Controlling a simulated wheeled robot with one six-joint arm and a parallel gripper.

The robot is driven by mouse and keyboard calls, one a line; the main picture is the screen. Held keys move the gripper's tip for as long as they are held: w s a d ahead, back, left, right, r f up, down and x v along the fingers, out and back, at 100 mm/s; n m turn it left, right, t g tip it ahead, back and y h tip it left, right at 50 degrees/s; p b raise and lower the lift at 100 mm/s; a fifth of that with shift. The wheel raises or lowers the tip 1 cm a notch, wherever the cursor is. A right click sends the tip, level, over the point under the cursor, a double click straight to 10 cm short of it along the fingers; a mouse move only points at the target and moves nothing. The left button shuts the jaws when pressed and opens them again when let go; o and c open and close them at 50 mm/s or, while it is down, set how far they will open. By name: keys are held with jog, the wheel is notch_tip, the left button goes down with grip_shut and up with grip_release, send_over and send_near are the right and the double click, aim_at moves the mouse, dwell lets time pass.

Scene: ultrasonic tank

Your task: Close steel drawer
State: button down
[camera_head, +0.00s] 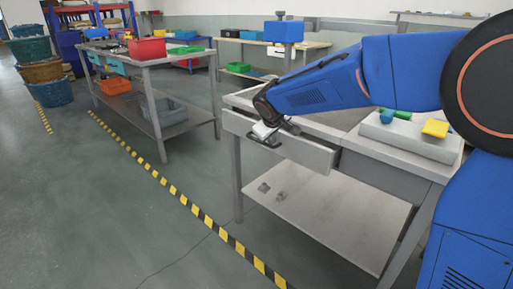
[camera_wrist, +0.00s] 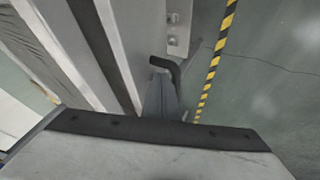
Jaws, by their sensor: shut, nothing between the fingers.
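The steel drawer (camera_head: 305,153) is under the near worktop of the grey bench. Its front stands out a little from the bench. In the wrist view the drawer's front edge (camera_wrist: 118,55) runs beside a dark gap. The drawer's black handle (camera_head: 257,141) is on its front, and the handle's bent end shows in the wrist view (camera_wrist: 168,64). My gripper (camera_head: 265,130) is at the handle, in front of the drawer. Its fingers (camera_wrist: 160,100) are shut with nothing between them and lie close to the handle; I cannot tell whether they touch it.
A lower shelf (camera_head: 330,215) is below. Open floor (camera_head: 120,220) with a yellow-black stripe (camera_head: 205,218) lies in front.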

aim_at(282, 132)
jog(key=w+d, duration=0.3)
jog(key=w, duration=0.1)
jog(key=shift+d, duration=0.2)
jog(key=shift+w+d+r, duration=0.1)
jog(key=shift+w+d, duration=0.05)
jog(key=shift+w, duration=0.05)
jog(key=shift+d, duration=0.1)
